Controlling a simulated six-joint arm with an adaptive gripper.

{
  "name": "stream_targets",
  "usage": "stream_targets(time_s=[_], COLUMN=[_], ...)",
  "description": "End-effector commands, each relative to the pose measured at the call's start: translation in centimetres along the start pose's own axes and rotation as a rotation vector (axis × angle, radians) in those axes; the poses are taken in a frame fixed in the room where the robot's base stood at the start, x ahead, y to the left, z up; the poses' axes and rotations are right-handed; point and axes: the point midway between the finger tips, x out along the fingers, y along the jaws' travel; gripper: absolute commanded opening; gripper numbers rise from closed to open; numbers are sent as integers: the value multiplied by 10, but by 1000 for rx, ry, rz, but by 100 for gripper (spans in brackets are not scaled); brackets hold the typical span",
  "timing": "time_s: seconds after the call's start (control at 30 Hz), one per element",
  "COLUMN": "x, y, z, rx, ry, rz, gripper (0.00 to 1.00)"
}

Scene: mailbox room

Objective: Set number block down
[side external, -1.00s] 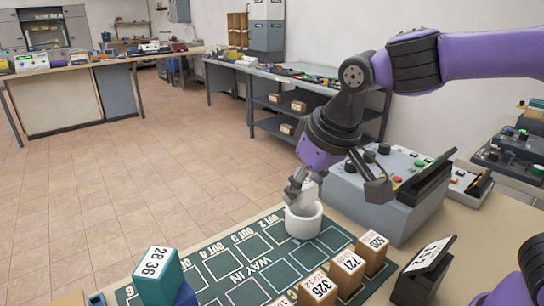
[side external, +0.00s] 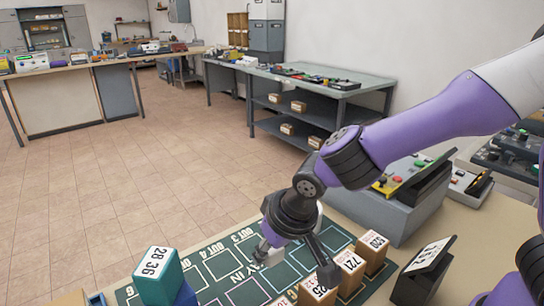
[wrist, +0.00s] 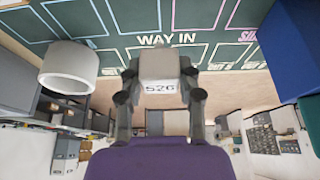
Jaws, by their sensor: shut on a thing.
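My gripper (wrist: 158,92) is shut on a pale grey number block (wrist: 159,68) marked with what looks like 526 in the wrist view. In the side external view my gripper (side external: 268,252) is low over the middle of the dark green mat (side external: 213,281), by the WAY IN lettering. There the block is mostly hidden by the fingers, and I cannot tell whether it touches the mat. The mat (wrist: 110,40) has outlined squares with OUT labels. The white round cup (wrist: 80,68) stands left in the wrist view; my arm mostly hides it in the side view.
A teal block (side external: 158,275) marked 28 36 sits on a blue one at the mat's left. Several tan numbered blocks, including 721 (side external: 347,271) and one behind it (side external: 372,252), line the right edge. A dark angled stand (side external: 425,265) and a control box (side external: 395,205) stand farther right.

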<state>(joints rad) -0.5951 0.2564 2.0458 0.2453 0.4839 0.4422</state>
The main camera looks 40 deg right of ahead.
Motion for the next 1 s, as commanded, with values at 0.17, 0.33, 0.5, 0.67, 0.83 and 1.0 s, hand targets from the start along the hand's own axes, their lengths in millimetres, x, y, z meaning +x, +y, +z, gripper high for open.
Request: stream_targets(time_s=[0.17,0.33,0.5,0.67,0.83,1.0], x=[15,38,52,52,55,55], y=[10,11,11,10,10,10], z=[-8,1,7,6,8,8], rx=[-1,-3,-2,-2,-2,-2], ry=[-1,-4,0,1,-1,0], rz=[0,2,0,-1,0,0], gripper=[13,13,13,13,13,70])
